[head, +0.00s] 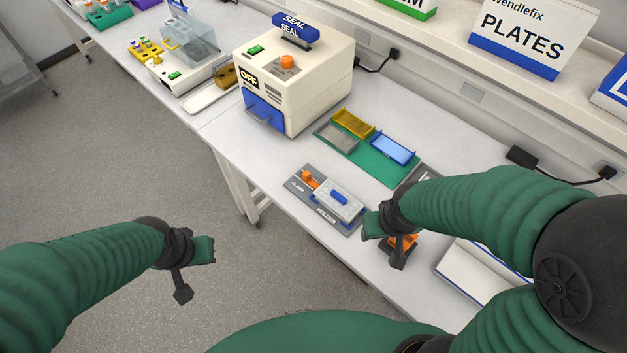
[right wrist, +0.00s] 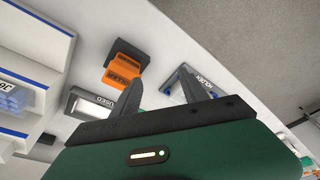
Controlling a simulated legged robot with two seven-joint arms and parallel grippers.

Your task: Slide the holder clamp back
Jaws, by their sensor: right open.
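The grey holder (head: 296,188), with a label on its front edge, lies on the bench in the middle of the head view. An orange clamp (head: 308,179) is at its left end. A pale plate (head: 325,205) with a blue piece on top sits on the holder, right of the clamp. My right gripper (head: 382,242) is open and empty, to the right of the holder. The right wrist view shows part of the holder (right wrist: 204,86) beyond one finger; the clamp cannot be made out there. My left gripper (head: 196,270) is over the floor, open and empty.
An orange tool (head: 403,246) in a dark stand is close by my right gripper. A green mat (head: 378,168) with several small trays lies behind the holder. The sealing machine (head: 290,80) stands behind left. A white tray (head: 458,268) is at right, near a box marked USED (right wrist: 83,105).

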